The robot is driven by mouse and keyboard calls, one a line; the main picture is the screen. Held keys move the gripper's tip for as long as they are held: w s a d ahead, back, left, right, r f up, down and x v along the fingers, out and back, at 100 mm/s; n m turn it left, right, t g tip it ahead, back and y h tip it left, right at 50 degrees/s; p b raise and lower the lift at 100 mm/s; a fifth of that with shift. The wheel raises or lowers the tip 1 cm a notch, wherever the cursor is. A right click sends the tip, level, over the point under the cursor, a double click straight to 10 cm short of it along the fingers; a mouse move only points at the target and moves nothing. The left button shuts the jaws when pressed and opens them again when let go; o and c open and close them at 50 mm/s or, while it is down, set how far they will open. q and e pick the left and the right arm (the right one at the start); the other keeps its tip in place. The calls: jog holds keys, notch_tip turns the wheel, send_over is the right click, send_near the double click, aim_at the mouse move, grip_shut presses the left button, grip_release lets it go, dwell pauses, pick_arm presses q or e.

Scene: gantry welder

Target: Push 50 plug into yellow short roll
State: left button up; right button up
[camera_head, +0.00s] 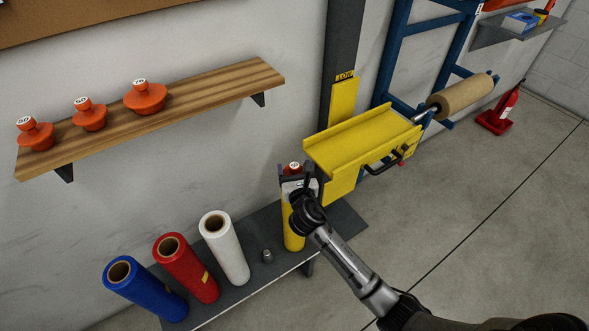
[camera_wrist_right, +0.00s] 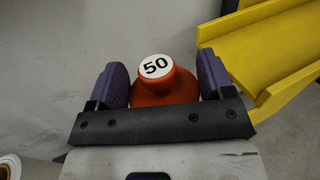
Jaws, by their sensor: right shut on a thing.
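The orange-red 50 plug (camera_wrist_right: 165,86) sits between the purple finger pads of my right gripper (camera_wrist_right: 163,88) in the right wrist view, its white "50" top facing the camera. In the head view, the plug (camera_head: 294,167) shows at the top of the yellow short roll (camera_head: 292,234). My right gripper (camera_head: 298,182) is shut on the plug. The roll stands upright on the low dark bench. The gripper hides the roll's upper end, so I cannot tell how deep the plug sits. My left gripper is not in view.
Blue (camera_head: 145,289), red (camera_head: 187,269) and white (camera_head: 225,248) rolls stand left on the bench (camera_head: 262,222), near a small metal piece (camera_head: 267,256). A yellow tray (camera_head: 362,142) juts out close to my right gripper. More orange plugs (camera_head: 88,116) sit on the wooden shelf (camera_head: 200,97).

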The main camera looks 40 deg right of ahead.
jog(key=shift+f, duration=0.2)
jog(key=shift+f+b, duration=0.3)
jog(key=shift+f, duration=0.1)
jog(key=shift+f, duration=0.1)
jog(key=shift+f, duration=0.25)
